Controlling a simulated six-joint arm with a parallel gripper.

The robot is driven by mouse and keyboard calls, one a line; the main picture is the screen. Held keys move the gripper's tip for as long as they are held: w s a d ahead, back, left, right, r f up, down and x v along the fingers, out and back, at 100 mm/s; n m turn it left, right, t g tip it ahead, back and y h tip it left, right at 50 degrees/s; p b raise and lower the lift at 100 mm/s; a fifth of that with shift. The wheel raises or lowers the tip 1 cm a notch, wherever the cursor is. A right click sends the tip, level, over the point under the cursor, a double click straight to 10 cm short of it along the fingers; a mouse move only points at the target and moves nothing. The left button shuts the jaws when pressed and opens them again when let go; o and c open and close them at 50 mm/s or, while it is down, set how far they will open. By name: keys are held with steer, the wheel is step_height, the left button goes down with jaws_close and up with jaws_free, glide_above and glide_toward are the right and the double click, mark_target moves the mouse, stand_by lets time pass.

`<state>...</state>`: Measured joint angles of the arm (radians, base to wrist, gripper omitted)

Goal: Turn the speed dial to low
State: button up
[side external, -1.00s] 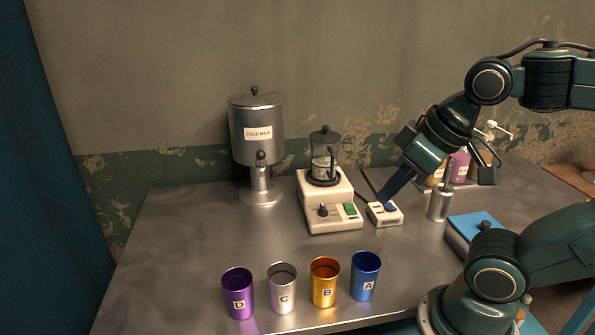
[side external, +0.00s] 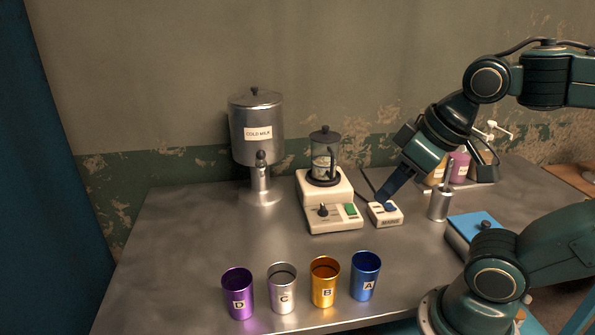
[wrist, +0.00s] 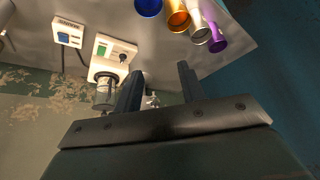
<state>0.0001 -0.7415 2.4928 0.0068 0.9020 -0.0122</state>
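The speed dial is a black knob (side external: 323,210) on the front panel of the cream blender base (side external: 333,222). It also shows in the wrist view (wrist: 123,57), left of my fingers. Its exact setting is too small to read. A green switch (side external: 350,210) sits to its right in the side view. My gripper (side external: 382,199) is right of the blender base, its fingers pointing down close to a small white switch box (side external: 390,220). In the wrist view my gripper (wrist: 160,76) has its two fingers apart with nothing between them. It is apart from the dial.
A glass jar with a dark lid (side external: 325,155) stands on the blender base. A cold milk dispenser (side external: 257,130) is behind left. Purple, silver, gold and blue cups (side external: 365,278) line the front edge. A blue-topped block (side external: 475,228) lies right. The table's left is clear.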

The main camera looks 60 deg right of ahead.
steer(key=w+d+r+n+g+h, duration=0.2)
steer(key=w+d, duration=0.2)
steer(key=w, duration=0.3)
steer(key=n+g+h, duration=0.1)
steer(key=n+g, duration=0.6)
glide_above(322, 206)
steer(key=w+a, duration=0.4)
step_height(322, 206, down, 11)
steer(key=shift+a, duration=0.1)
steer(key=shift+f, duration=0.15)
steer(key=shift+x, duration=6.75)
steer(key=shift+w, duration=0.15)
